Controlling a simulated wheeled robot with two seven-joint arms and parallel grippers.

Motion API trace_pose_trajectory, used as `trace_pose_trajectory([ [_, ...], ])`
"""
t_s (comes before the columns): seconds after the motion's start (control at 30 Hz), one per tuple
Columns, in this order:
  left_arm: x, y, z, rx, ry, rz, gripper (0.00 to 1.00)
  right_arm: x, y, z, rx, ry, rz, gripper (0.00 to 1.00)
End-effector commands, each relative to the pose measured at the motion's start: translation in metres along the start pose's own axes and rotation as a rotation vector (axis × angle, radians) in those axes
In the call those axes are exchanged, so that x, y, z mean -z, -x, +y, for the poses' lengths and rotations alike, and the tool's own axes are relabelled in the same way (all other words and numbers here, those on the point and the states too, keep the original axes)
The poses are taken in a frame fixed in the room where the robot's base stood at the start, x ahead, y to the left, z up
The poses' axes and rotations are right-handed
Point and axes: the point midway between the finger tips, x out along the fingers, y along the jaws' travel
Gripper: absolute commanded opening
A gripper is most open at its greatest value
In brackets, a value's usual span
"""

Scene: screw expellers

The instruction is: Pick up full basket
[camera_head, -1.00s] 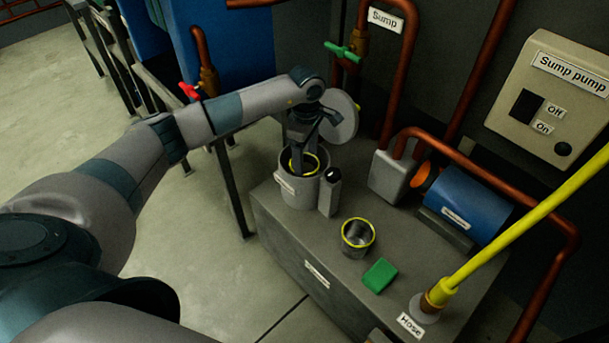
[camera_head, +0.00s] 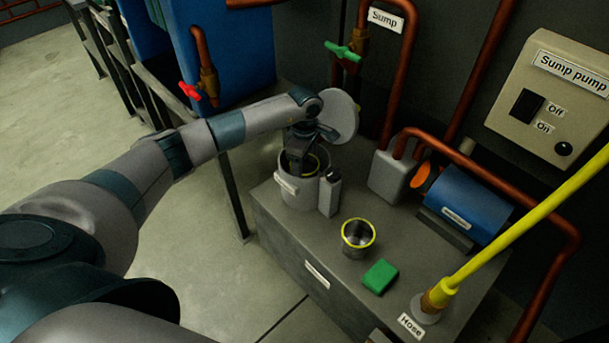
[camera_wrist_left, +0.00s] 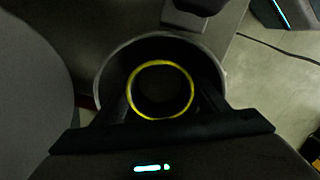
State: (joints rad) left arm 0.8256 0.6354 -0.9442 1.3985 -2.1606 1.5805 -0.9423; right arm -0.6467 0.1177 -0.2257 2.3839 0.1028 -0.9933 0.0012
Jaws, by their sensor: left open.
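A basket with a yellow rim (camera_head: 317,161) sits inside a round grey container (camera_head: 298,198). The wrist view shows the yellow rim (camera_wrist_left: 161,63) as a ring inside the container's wider grey rim (camera_wrist_left: 106,70). The inside is dark, so I cannot tell what it holds. My left gripper (camera_head: 301,166) reaches down into the container. In the wrist view the left gripper (camera_wrist_left: 163,98) is open, with one finger on each side of the basket; contact is unclear. A second yellow-rimmed basket (camera_head: 358,240) stands outside and looks empty. My right gripper is not in view.
A small grey block (camera_head: 330,195) stands close against the container's right side. A green block (camera_head: 380,276), a blue motor (camera_head: 465,207) and a yellow hose (camera_head: 520,230) are on the bench. A round grey lid (camera_head: 341,113) is raised behind my left wrist. Pipes run behind.

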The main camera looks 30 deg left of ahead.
Motion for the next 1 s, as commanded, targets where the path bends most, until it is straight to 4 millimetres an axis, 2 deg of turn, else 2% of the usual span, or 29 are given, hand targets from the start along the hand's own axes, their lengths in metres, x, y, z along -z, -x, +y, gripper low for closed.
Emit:
trace_pose_trajectory([
  [0.27, 0.0, 0.0, 0.0, 0.0, 0.0, 0.0, 0.67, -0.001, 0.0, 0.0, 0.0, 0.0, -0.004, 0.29],
  [0.4, 0.0, 0.0, 0.0, 0.0, 0.0, 0.0, 0.36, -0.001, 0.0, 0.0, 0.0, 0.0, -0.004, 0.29],
  [0.43, 0.0, 0.0, 0.0, 0.0, 0.0, 0.0, 0.33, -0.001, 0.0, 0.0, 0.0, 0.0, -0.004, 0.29],
  [0.77, 0.0, 0.003, 0.0, -0.001, 0.0, -0.001, 0.33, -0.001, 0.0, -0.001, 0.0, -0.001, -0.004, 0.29],
  [1.0, 0.0, 0.026, 0.001, -0.003, -0.001, 0.0, 0.33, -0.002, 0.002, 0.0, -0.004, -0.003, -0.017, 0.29],
])
